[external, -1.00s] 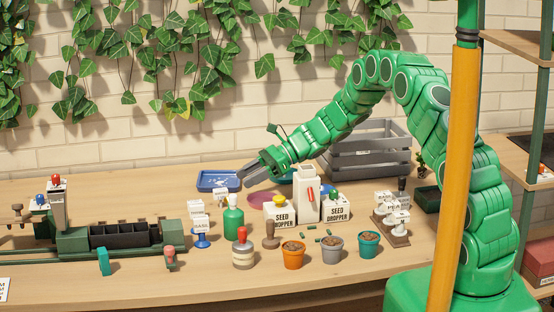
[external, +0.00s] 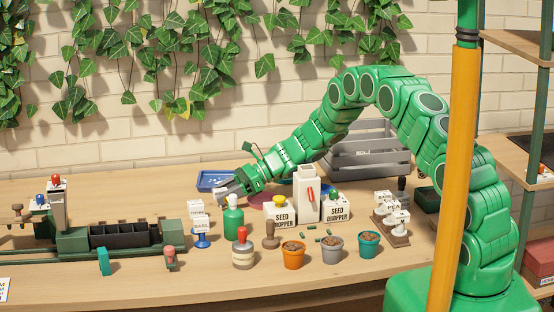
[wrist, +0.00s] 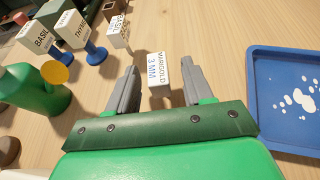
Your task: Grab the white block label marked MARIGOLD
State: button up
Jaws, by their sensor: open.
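The white MARIGOLD block label (wrist: 158,70) stands between my fingers in the wrist view, its lettered face, with "3 MM" under the name, turned toward the camera. My gripper (wrist: 161,78) is open, with one grey finger on each side of the label and a visible gap to both. In the external view my gripper (external: 226,191) is low over the table, just in front of the blue tray. I cannot make out the MARIGOLD label clearly there.
A blue tray (wrist: 257,92) with white specks lies right of the gripper in the wrist view. White BASIL (wrist: 38,38) and THYME (wrist: 73,30) labels, another white block (wrist: 118,34) and a green bottle (wrist: 35,98) stand to the left. Bare table lies around the MARIGOLD label.

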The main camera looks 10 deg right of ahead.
jog(key=shift+a+f, duration=0.15)
jog(key=shift+a, duration=0.15)
grip_shut()
